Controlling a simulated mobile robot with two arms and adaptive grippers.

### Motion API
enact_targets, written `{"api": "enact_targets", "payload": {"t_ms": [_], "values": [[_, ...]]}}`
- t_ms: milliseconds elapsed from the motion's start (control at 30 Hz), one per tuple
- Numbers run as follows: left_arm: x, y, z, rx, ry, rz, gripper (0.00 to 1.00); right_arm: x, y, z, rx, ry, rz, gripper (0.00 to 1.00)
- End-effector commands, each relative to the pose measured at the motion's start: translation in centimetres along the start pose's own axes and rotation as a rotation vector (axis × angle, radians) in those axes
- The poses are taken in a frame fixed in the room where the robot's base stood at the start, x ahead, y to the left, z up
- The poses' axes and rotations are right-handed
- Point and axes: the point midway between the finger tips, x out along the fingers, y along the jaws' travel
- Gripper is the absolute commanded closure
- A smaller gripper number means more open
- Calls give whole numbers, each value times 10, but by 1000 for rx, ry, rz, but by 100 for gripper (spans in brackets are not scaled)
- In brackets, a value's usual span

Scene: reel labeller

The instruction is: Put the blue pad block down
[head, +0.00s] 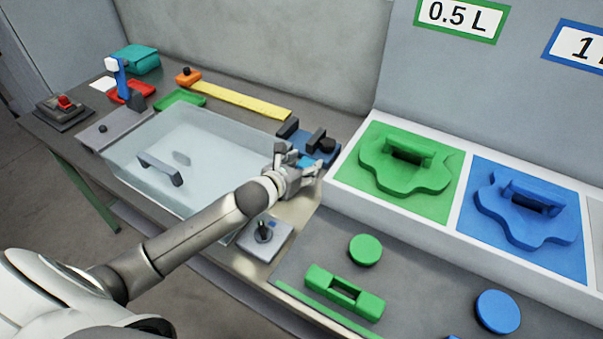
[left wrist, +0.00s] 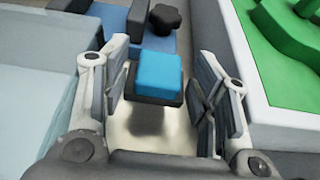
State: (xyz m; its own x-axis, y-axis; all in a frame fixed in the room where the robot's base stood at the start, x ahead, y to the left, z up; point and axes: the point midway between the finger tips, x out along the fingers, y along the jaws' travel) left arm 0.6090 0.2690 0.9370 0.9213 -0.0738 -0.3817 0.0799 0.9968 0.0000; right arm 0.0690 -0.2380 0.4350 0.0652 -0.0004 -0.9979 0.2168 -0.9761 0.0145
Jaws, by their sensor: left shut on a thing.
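The blue pad block (left wrist: 158,77) has a bright blue top on a dark base. In the left wrist view it sits between the fingers of my left gripper (left wrist: 160,95), which is shut on it. A dark shadow lies on the pale table below the block. In the head view my left gripper (head: 302,176) is at the right end of the clear cover, and only a little of the blue block (head: 306,161) shows past the fingers. I cannot tell whether the block touches the dark blue fixture (head: 322,141) just behind it. My right gripper is not in view.
The clear cover (head: 190,155) with a handle stands left of my gripper. A white-framed tray with green (head: 432,190) and blue (head: 530,215) recesses stands to the right. A grey knob box (head: 264,238) is in front. A yellow bar (head: 240,101) lies behind.

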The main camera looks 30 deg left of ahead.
Motion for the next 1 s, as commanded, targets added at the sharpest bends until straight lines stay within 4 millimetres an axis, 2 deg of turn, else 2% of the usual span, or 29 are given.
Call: {"api": "enact_targets", "payload": {"t_ms": [200, 300, 667, 700, 733, 1000], "values": [[11, 0, -28, -4, 4, 1, 70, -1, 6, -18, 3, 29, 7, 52], [14, 0, -35, -2, 1, 2, 70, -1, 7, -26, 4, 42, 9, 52], [16, 0, -39, 2, 0, 1, 70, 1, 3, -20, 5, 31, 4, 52], [15, 0, -38, 2, 0, 1, 42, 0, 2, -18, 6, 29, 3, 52], [15, 0, -38, 2, 1, 1, 38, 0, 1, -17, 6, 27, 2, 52], [15, 0, -38, 1, 1, 1, 36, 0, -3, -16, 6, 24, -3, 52]]}}
